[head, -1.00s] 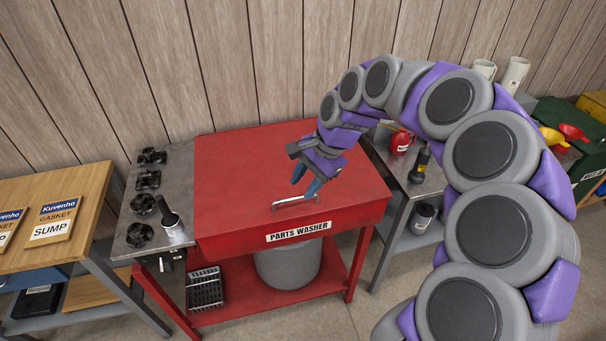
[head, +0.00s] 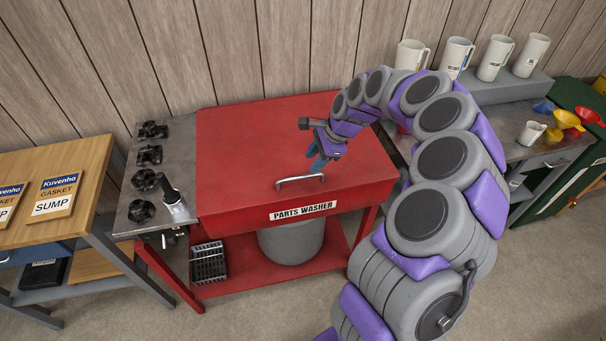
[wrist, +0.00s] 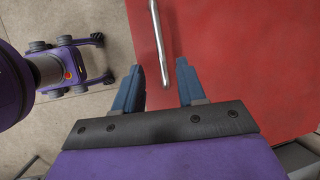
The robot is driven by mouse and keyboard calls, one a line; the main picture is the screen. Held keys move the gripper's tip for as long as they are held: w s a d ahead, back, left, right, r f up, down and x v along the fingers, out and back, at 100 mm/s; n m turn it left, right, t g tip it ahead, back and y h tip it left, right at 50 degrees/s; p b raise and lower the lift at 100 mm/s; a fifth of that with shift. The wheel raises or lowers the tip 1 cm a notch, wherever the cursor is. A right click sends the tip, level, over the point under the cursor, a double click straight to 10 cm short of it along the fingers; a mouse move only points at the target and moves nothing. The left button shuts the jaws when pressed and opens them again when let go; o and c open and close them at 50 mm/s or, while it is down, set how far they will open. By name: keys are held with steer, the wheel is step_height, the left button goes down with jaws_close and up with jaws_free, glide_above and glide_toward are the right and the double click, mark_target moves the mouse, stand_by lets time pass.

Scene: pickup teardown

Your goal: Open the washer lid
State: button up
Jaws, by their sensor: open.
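The parts washer is a red cabinet on a stand, with its red lid (head: 245,150) lying shut on top. A silver bar handle (head: 300,182) is fixed near the lid's front edge, above the "PARTS WASHER" label (head: 303,211). My gripper (head: 318,158) is over the right part of the lid, behind and to the right of the handle. In the wrist view my gripper (wrist: 162,85) is open, its two blue fingers apart. The handle (wrist: 159,40) lies ahead, its near end pointing into the gap between the fingers. Nothing is held.
A metal bench with several black knobs (head: 150,157) adjoins the washer's left side. A wooden table (head: 95,170) with gasket boxes stands further left. Benches with pitchers (head: 455,58) and funnels (head: 565,118) are at right. The floor in front (head: 270,310) is clear.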

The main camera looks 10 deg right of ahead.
mark_target(302, 176)
steer(key=x, duration=0.4)
steer(key=b+x, duration=0.1)
steer(key=x, duration=0.1)
steer(key=shift+d+f, duration=0.25)
steer(key=shift+f, duration=0.2)
steer(key=shift+w+a+f, duration=0.15)
steer(key=shift+a+f, duration=0.2)
steer(key=shift+a, duration=0.2)
steer(key=shift+d, duration=0.15)
steer(key=shift+d, duration=0.15)
steer(key=shift+c, duration=0.7)
steer(key=shift+d, duration=0.15)
steer(key=c, duration=0.3)
jaws_close()
steer(key=shift+r, duration=0.1)
